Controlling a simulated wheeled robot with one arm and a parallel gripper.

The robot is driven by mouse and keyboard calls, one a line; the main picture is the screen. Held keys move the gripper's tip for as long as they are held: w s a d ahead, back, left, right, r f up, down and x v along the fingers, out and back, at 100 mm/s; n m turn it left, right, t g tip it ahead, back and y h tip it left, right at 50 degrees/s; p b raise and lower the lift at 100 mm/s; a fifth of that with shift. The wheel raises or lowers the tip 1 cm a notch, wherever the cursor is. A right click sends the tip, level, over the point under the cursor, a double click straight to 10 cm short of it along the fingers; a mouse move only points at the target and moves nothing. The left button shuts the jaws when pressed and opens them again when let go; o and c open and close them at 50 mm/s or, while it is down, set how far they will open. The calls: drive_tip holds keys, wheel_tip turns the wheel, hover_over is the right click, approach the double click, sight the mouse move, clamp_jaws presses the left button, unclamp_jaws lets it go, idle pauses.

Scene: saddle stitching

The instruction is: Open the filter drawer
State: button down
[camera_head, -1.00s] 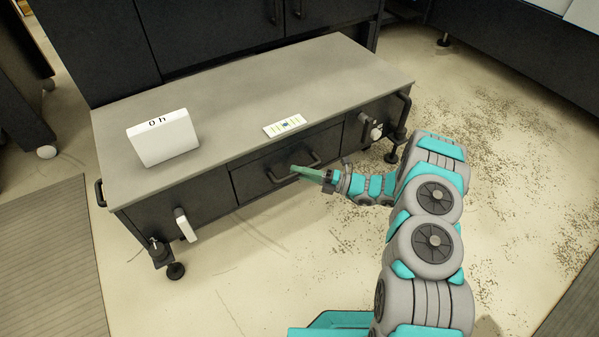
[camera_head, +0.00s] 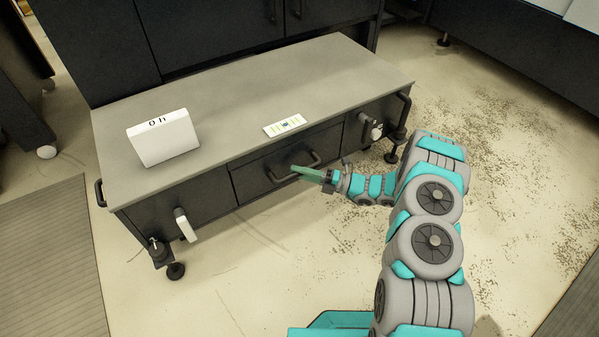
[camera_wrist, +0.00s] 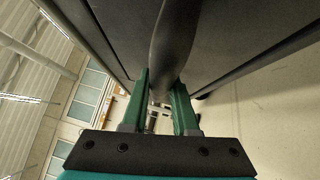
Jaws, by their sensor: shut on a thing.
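The filter drawer (camera_head: 262,182) is the dark middle front panel of the low grey-topped cabinet, and it looks closed, flush with the panels beside it. Its dark bar handle (camera_head: 277,178) runs across the front. My gripper (camera_head: 298,169) reaches the handle from the right, with its green fingers at the bar. In the wrist view the two green fingers (camera_wrist: 162,100) stand on either side of the dark handle (camera_wrist: 174,45), shut on it. The exact contact at the fingertips is partly hidden.
A white block marked "0 h" (camera_head: 163,138) and a small white card (camera_head: 285,125) lie on the cabinet top (camera_head: 235,95). White-handled latches (camera_head: 186,225) sit at both sides of the cabinet front. The floor (camera_head: 265,270) before the drawer is clear.

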drive_tip(key=s+d+p, duration=0.4)
drive_tip(key=s+d, duration=0.4)
drive_tip(key=s, duration=0.4)
drive_tip(key=s+d+p, duration=0.5)
drive_tip(key=s+d, duration=0.3)
drive_tip(key=s, duration=0.4)
drive_tip(key=shift+d, duration=0.2)
drive_tip(key=c, duration=0.7)
unclamp_jaws()
drive_tip(key=shift+d, duration=0.1)
drive_tip(key=v, duration=0.7)
drive_tip(key=shift+s+d, duration=0.15)
drive_tip(key=shift+d, duration=0.15)
